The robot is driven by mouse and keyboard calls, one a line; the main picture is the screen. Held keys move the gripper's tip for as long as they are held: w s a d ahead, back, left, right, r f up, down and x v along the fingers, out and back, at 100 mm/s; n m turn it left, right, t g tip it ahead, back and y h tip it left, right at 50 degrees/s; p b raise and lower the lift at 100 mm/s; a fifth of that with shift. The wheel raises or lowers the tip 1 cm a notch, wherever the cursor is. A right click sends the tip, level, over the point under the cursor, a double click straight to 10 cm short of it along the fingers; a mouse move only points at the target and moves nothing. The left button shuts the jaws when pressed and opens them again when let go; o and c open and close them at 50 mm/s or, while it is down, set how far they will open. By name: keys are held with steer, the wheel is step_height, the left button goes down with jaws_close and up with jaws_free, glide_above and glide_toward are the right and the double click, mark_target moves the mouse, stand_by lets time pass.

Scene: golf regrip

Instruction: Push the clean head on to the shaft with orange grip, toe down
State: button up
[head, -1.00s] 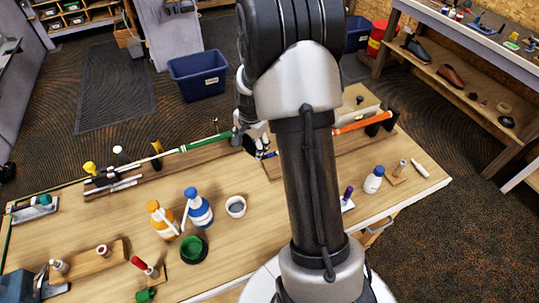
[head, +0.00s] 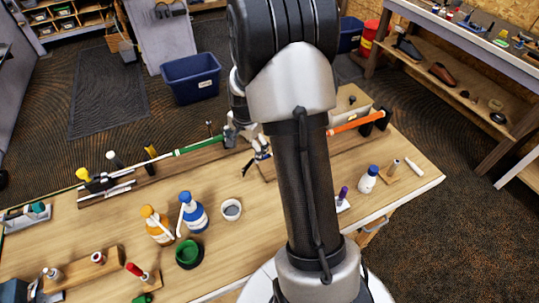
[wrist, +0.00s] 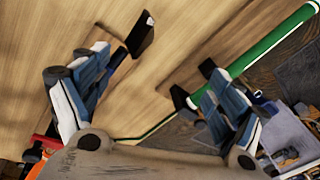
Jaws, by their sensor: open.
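The orange grip (head: 357,122) lies at the right back of the bench, with a dark holder (head: 379,118) near its outer end. My arm hides the shaft toward the middle. I cannot pick out the clean head with certainty.
A green grip (head: 205,144) lies along the back left, and beside the right finger in the wrist view (wrist: 265,45). Bottles (head: 194,212), a grey cup (head: 231,209) and a green bowl (head: 189,252) stand in front. A white bottle (head: 368,179) stands at right.

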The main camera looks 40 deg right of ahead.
steer(key=d+v, duration=0.1)
steer(key=v, duration=1.1)
steer(key=s+a+r+n+t+b, duration=0.15)
steer(key=s+a+r+n, duration=0.3)
steer(key=a, duration=0.45)
steer(key=s+a+n+b, duration=0.1)
steer(key=s+a+n, duration=0.4)
steer(key=s, duration=0.4)
steer(key=s+a+n+b, duration=0.2)
steer(key=s+a+n, duration=0.4)
steer(key=s, duration=0.3)
steer(key=shift+a+r+t+y, duration=0.15)
steer(key=shift+a+t+y, duration=0.15)
steer(key=shift+t+y, duration=0.15)
steer(key=shift+w, duration=0.1)
